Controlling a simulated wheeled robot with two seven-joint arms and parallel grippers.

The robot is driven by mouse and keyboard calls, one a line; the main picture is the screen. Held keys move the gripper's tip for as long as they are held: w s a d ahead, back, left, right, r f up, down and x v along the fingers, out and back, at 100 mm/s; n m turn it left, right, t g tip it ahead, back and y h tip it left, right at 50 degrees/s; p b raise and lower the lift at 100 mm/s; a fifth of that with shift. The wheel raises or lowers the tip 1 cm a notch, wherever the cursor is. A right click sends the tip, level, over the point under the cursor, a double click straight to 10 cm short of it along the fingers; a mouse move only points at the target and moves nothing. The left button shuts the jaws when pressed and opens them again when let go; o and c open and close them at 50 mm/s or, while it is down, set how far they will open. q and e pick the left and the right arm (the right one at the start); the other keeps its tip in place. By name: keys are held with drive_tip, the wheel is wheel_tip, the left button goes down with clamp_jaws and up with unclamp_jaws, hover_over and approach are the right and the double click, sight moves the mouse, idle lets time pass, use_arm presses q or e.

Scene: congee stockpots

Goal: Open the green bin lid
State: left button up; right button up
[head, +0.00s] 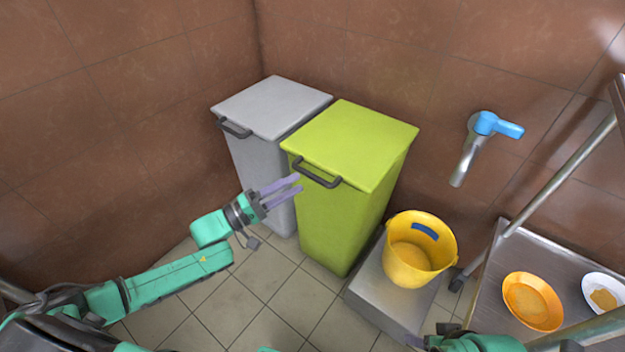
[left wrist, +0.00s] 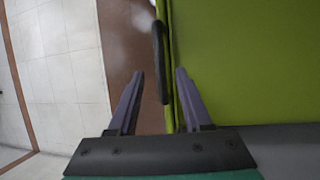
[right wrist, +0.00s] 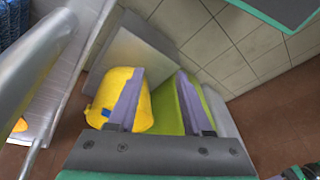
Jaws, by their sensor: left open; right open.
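The green bin (head: 340,225) stands against the brown wall with its lid (head: 358,142) lying flat and closed. A dark bar handle (head: 318,180) is on the lid's front edge. My left gripper (head: 299,184) is open at the handle's left end. In the left wrist view, the handle (left wrist: 160,62) shows between the fingers of my left gripper (left wrist: 159,73), beside the green lid (left wrist: 240,60); contact cannot be told. My right gripper (right wrist: 158,74) is open and empty in the right wrist view, with the green bin (right wrist: 168,105) beyond it.
A grey bin (head: 268,105) with a similar handle stands left of the green one. A yellow bucket (head: 420,250) sits on a low metal block (head: 375,300) to the right. A blue-handled tap (head: 485,125) is on the wall. A metal table (head: 490,290) holds bowls.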

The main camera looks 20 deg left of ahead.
sight(311, 173)
use_arm(q)
drive_tip(key=b+x, duration=0.1)
drive_tip(key=x, duration=0.4)
drive_tip(key=shift+w+f, duration=0.1)
drive_tip(key=shift+w, duration=0.1)
drive_tip(key=shift+w+d, duration=0.2)
drive_tip(key=shift+d, duration=0.1)
clamp_jaws()
use_arm(e)
drive_tip(key=shift+t+y, duration=0.5)
drive_tip(key=shift+t, duration=0.4)
drive_tip(key=w+a+f, duration=0.2)
drive_tip(key=a, duration=0.1)
drive_tip(key=shift+f, duration=0.15)
